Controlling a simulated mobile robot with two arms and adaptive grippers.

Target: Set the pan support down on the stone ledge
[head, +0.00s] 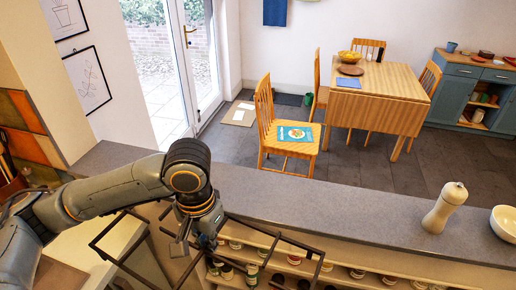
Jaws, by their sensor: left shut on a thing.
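The pan support (275,236) is a dark, thin-barred metal frame. My left gripper (206,243) is shut on it near its middle and holds it in front of the ledge, over the shelf side. The stone ledge (310,205) is a long grey slab running across the view from the left to the lower right. The pan support looks apart from the ledge top, but I cannot tell its exact height. My right gripper is out of view.
A pepper mill (443,210) and a white bowl (505,222) stand on the ledge at the right. The ledge's middle is clear. Shelves with several jars (293,260) lie below. Beyond are a chair (287,135) and a wooden table (378,90).

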